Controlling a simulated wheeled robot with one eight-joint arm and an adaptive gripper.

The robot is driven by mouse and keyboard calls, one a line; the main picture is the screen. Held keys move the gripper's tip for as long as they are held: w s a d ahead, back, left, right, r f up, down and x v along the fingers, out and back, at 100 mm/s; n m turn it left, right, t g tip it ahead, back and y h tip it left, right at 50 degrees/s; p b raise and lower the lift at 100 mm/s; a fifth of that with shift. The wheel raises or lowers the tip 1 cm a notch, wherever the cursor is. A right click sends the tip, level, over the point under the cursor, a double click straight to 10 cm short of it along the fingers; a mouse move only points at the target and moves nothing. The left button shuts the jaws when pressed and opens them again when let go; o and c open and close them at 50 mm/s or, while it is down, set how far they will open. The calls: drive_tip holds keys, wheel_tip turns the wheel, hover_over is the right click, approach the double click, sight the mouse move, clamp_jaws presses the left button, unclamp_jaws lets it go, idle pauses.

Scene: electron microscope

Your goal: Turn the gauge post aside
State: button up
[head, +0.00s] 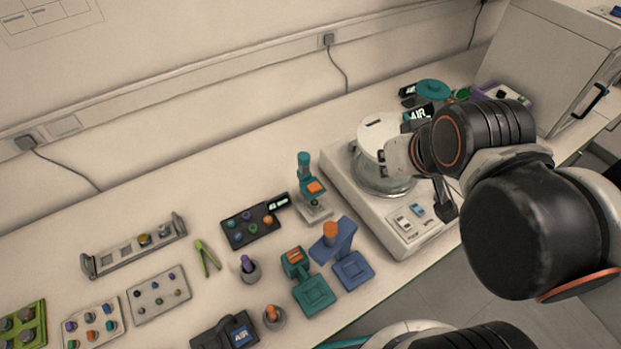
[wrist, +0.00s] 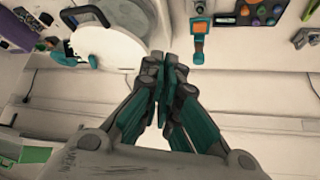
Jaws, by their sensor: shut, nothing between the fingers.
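The gauge post appears to be the teal piece with a dark display reading "AIR" (head: 418,113), standing at the back of the white coater-like unit (head: 345,180), beside its round chamber. Its teal part seems to show left of the round white lid (wrist: 115,48) in the wrist view (wrist: 66,57). My gripper (wrist: 170,62) is shut and empty, with its fingers together to the right of the lid and apart from the post. In the head view my arm reaches over the unit, and the fingertips are hard to make out there.
A teal and orange microscope (head: 310,188) stands left of the unit. Blue and teal stands (head: 345,255), a dark tray (head: 250,228) and small holders crowd the front left. A purple tray (head: 515,97) and large cabinet (head: 560,60) are at right.

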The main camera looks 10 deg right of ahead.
drive_tip(key=o, duration=0.4)
drive_tip(key=shift+w+r, duration=0.1)
drive_tip(key=o, duration=0.5)
drive_tip(key=shift+w+a+r, duration=0.15)
drive_tip(key=shift+w+r, duration=0.05)
drive_tip(key=shift+r, duration=0.05)
drive_tip(key=n+g+p, duration=0.3)
drive_tip(key=g+p, duration=0.4)
hover_over(304, 155)
wheel_tip(304, 155, down, 4)
wheel_tip(304, 155, down, 14)
drive_tip(key=b, duration=0.3)
drive_tip(key=shift+r, duration=0.15)
drive_tip(key=shift+c, duration=0.3)
clamp_jaws()
